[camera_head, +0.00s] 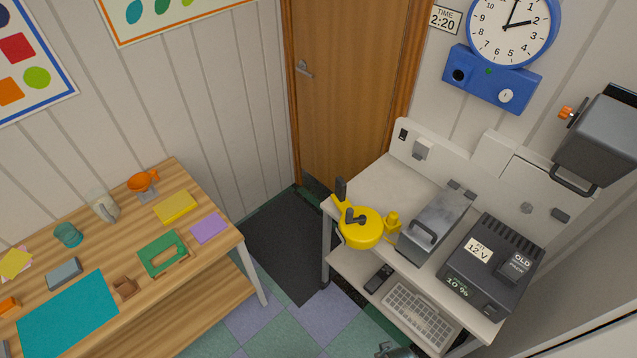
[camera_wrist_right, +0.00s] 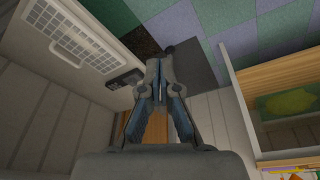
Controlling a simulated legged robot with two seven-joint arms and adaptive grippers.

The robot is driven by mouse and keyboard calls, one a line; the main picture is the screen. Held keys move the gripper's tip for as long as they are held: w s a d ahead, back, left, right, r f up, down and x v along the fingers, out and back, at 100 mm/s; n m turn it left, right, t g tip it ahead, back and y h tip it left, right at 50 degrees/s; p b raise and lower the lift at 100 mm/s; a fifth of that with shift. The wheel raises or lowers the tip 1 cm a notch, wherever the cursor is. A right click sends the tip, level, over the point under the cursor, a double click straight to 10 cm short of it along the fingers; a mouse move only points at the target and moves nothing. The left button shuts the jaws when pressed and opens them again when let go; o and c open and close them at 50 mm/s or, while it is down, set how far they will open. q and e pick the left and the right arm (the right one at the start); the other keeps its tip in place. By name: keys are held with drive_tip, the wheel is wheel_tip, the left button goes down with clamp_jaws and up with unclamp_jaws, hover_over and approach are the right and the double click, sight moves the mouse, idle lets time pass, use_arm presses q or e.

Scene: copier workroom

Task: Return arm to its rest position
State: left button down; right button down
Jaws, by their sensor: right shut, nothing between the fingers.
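My right gripper (camera_wrist_right: 157,72) fills the middle of the right wrist view. Its two fingers meet at the tips and hold nothing. In the head view a small dark grey part of what looks like my right gripper (camera_head: 392,350) shows at the bottom edge, in front of the white workbench (camera_head: 375,190). It appears apart from the bench, though its exact distance is hard to judge. The rest of my right arm is not visible in the head view. My left gripper and arm are in neither view.
The bench carries a yellow round device (camera_head: 361,230), a grey handled box (camera_head: 435,225) and a black 12 V unit (camera_head: 492,265). A keyboard (camera_head: 420,313) lies on its lower shelf. A wooden table (camera_head: 215,265) with small items stands left. Tiled floor (camera_head: 300,325) lies between.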

drive_tip(key=s+f+g, duration=0.1)
drive_tip(key=s+f, duration=0.2)
drive_tip(key=f, duration=0.6)
drive_tip(key=s+f, duration=0.3)
drive_tip(key=f, duration=0.7)
drive_tip(key=s+d+f, duration=0.3)
drive_tip(key=s+f, duration=0.8)
drive_tip(key=s, duration=0.4)
drive_tip(key=shift+s+d+g, duration=0.15)
drive_tip(key=shift+g, duration=0.25)
drive_tip(key=shift+f, duration=0.1)
